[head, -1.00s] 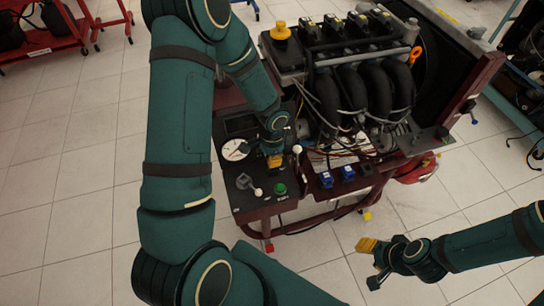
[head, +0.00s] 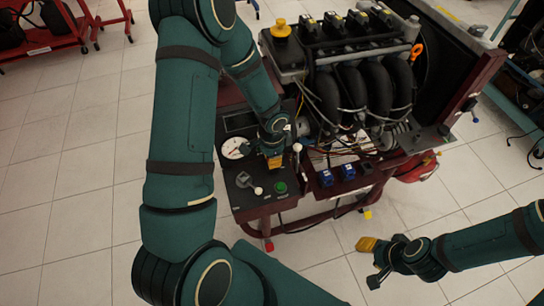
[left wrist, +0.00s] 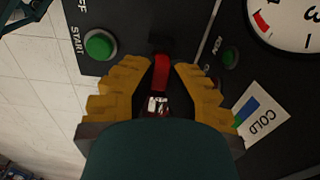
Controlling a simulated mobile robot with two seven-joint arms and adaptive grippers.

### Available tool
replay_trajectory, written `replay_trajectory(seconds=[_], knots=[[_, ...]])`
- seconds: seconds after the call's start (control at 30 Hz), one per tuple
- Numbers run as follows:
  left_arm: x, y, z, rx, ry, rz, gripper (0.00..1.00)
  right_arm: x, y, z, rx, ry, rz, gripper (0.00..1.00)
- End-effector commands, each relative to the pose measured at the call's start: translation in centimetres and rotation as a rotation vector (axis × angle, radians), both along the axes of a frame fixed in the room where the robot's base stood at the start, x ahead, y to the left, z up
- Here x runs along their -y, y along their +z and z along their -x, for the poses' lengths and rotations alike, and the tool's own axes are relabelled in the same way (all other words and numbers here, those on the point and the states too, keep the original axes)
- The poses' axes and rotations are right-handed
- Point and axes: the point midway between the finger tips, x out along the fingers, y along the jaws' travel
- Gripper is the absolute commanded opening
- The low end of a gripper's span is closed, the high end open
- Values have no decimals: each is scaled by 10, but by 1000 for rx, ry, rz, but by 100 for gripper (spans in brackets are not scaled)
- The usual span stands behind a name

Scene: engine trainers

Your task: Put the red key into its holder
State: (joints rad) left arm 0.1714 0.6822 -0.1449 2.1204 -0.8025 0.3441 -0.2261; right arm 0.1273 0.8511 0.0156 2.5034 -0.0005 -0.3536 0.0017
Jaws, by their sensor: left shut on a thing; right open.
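My left gripper (head: 274,161) is low over the black control panel (head: 236,179) of the engine trainer. In the left wrist view its yellow fingers (left wrist: 163,68) are shut on the red key (left wrist: 161,74), with one finger on each side. The key's far end points to a small dark spot on the panel, and I cannot tell whether it is inside a holder. The holder cannot be made out clearly. In the head view, the arm and fingers hide the key. My right gripper (head: 366,244) is open and empty over the floor at the lower right.
A green START button (left wrist: 99,45) and a round gauge (left wrist: 289,19) flank the gripper on the panel. A white-knobbed lever (head: 297,148) stands close to its right. The engine (head: 350,80) rises behind. The floor in front is clear.

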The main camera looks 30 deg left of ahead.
Motion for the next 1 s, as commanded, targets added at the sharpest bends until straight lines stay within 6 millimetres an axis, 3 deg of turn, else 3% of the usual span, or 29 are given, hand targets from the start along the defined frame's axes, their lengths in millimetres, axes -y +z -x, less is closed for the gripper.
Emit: replay_trajectory(seconds=[0.33,0.37,0.4,0.63,0.7,1.0], knots=[[0,-3,0,0,0,0,0,0,0,0,0,0,0,47],[0,-3,0,0,0,0,24,0,0,0,0,0,0,47],[0,-3,0,0,0,0,38,0,0,0,0,0,0,47],[0,-3,0,0,0,0,41,0,0,0,0,0,0,47],[0,-3,0,0,0,0,66,0,0,0,0,0,0,47],[0,-3,0,0,0,0,66,0,0,0,0,0,0,47]])
